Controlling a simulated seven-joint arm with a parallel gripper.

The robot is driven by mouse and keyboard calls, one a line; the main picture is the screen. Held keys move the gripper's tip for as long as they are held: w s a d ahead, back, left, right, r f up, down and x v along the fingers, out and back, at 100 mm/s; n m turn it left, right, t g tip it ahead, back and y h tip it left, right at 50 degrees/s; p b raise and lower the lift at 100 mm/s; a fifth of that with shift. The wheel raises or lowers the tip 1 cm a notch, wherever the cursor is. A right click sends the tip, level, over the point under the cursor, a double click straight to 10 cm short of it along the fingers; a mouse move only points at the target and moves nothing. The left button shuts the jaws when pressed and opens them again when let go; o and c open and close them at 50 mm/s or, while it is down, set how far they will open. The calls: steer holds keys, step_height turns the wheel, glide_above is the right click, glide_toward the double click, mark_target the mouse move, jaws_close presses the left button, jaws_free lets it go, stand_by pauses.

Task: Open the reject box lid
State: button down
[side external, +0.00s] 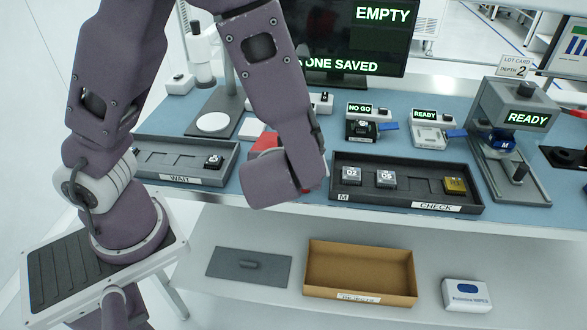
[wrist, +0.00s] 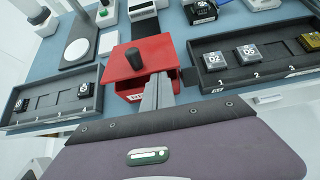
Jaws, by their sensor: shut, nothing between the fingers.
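The red reject box (wrist: 132,87) stands on the blue bench in the wrist view, between two dark trays. Its red lid (wrist: 117,66) lies over the top and carries a black knob (wrist: 135,58). A white label on its front is partly hidden. My gripper (wrist: 157,92) is shut and empty; its grey fingers overlap the right front of the box in the picture. I cannot tell whether they touch it. In the side external view only a bit of the red box (side external: 265,142) shows behind my arm, and my fingertips are hidden.
The WAIT tray (side external: 150,172) lies left and the CHECK tray (side external: 420,198), holding several chips, lies right. A microscope-like stand (side external: 212,122) and test sockets (side external: 362,128) stand behind. On the lower shelf are an open brown box (side external: 360,268), a grey plate (side external: 248,265) and a white carton (side external: 466,294).

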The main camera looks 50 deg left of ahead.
steer(key=w+a+r+g+h, duration=0.1)
steer(key=r, duration=0.1)
steer(key=w+a+r+g+h, duration=0.1)
steer(key=r+h, duration=0.1)
steer(key=a+r+g+h, duration=0.1)
steer(key=r+g, duration=0.1)
steer(key=shift+w+r, duration=0.4)
steer(key=w+a+r+g+h, duration=0.1)
steer(key=w+a+r, duration=0.2)
steer(key=w+a, duration=0.3)
steer(key=shift+r+g+h, duration=0.4)
steer(key=shift+w+r, duration=0.1)
step_height(320, 180, up, 9)
steer(key=w+a, duration=0.3)
steer(key=s+d+r+n+t, duration=0.1)
steer(key=s+d+n, duration=0.2)
steer(key=s+n, duration=0.35)
steer(key=s+d+r+n+t, duration=0.1)
steer(key=s+d+n, duration=0.3)
steer(key=s+n, duration=0.25)
steer(key=s+d+f+n+t, duration=0.1)
steer(key=s+d+f+n, duration=0.1)
steer(key=s+f+n, duration=0.2)
steer(key=s+d+f+n+t+h, duration=0.1)
steer(key=s+f+n, duration=0.3)
steer(key=s+n, duration=0.6)
steer(key=shift+d+h, duration=0.3)
steer(key=shift+d, duration=0.15)
